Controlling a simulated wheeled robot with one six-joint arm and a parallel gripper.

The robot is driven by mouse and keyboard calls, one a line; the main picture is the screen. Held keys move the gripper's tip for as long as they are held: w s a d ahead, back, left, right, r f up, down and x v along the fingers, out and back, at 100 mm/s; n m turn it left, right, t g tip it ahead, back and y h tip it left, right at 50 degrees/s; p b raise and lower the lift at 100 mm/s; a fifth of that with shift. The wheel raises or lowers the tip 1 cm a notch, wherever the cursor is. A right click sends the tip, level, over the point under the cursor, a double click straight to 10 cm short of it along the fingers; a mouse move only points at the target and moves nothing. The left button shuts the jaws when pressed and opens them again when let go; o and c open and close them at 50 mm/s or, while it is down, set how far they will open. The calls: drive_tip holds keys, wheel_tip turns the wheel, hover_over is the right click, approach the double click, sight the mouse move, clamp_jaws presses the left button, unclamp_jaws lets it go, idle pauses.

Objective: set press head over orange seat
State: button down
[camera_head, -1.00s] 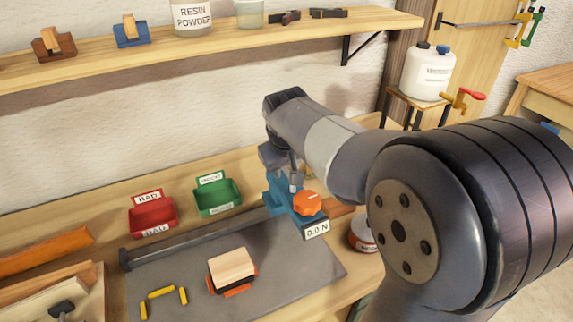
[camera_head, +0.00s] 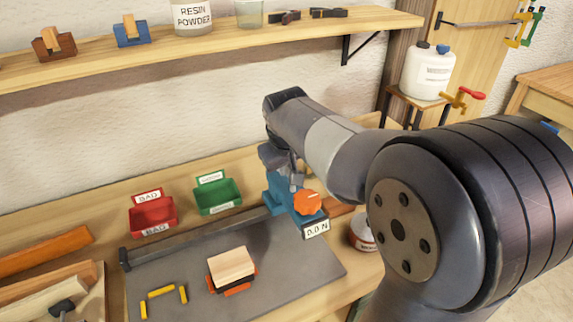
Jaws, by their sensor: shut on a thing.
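The press head is a blue block (camera_head: 283,198) with an orange knob (camera_head: 307,202) and a small force display (camera_head: 316,228) on its front. It stands at the right end of a dark rail (camera_head: 190,239). My gripper (camera_head: 291,178) is at the top of the press head and shut on it; the fingertips are small and partly hidden. The orange seat (camera_head: 238,290) shows as orange edges under a dark layer and a stack of pale wooden laths (camera_head: 231,264). It lies on the grey mat, left of and nearer than the press head.
Yellow marks (camera_head: 161,293) lie left of the seat on the grey mat (camera_head: 290,270). Red (camera_head: 153,216) and green (camera_head: 217,196) bins stand behind the rail. A round container (camera_head: 362,234) stands right of the press head. A shelf (camera_head: 220,50) runs above. The mat between seat and press head is clear.

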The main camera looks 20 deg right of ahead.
drive_tip(key=s+a, duration=0.2)
drive_tip(key=a, duration=0.7)
drive_tip(key=s+a, duration=0.1)
drive_tip(key=a, duration=0.8)
drive_tip(key=shift+s+a, duration=0.35)
drive_tip(key=shift+s, duration=0.05)
drive_tip(key=c, duration=1.5)
unclamp_jaws()
drive_tip(key=shift+o, duration=0.2)
drive_tip(key=v, duration=1)
drive_tip(key=shift+s+r, duration=0.15)
drive_tip(key=shift+r, duration=0.2)
